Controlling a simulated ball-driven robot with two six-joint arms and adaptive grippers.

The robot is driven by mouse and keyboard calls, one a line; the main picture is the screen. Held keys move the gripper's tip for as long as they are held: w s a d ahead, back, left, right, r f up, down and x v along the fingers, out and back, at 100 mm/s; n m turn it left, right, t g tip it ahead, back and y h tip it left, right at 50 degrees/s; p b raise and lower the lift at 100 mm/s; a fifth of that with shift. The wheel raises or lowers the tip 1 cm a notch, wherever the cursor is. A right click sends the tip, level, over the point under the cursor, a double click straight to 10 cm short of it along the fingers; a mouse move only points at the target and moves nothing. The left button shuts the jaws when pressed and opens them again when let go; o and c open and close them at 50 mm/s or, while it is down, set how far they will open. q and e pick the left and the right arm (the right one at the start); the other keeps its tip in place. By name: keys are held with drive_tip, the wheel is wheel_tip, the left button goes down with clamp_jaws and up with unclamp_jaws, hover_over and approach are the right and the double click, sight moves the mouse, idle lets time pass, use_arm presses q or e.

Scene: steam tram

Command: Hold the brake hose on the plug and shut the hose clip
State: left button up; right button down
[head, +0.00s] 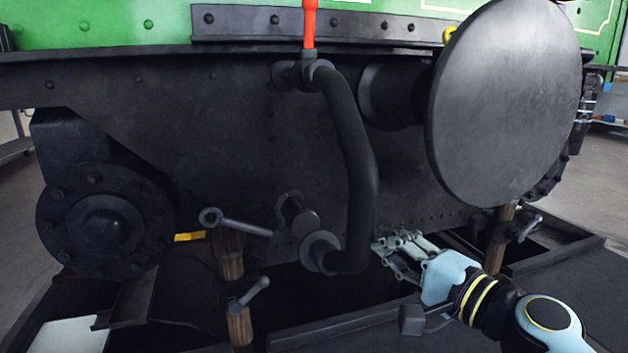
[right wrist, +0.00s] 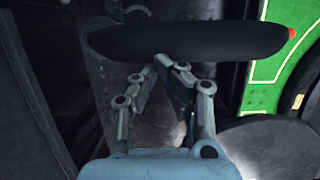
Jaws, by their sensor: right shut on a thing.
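The black brake hose (head: 359,150) hangs from a pipe fitting under a red handle (head: 309,25) and bends left at the bottom to a round end (head: 320,251). A short round stub (head: 299,213), likely the plug, sticks out just above and left of that end; I cannot tell whether they touch. My right gripper (head: 378,250) is at the hose's lower bend, shut on the hose. In the right wrist view the hose (right wrist: 185,41) crosses beyond the fingers (right wrist: 160,72), which hide part of the contact. I cannot make out the hose clip. My left gripper is not in view.
A large round buffer (head: 507,100) stands out at the upper right, above my right arm. Wooden posts with metal levers (head: 251,292) rise at the lower left, and another post (head: 499,240) stands at right. A dark pit lies below the hose.

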drive_tip(key=shift+x, duration=1.1)
drive_tip(key=shift+w+d+r, duration=0.1)
drive_tip(key=shift+d, duration=0.05)
drive_tip(key=shift+w+a+f, duration=0.15)
drive_tip(key=shift+w+a, duration=0.05)
drive_tip(key=shift+w, duration=0.35)
drive_tip(key=shift+w+a+f, duration=0.15)
drive_tip(key=shift+w, duration=0.35)
drive_tip(key=shift+f, duration=0.1)
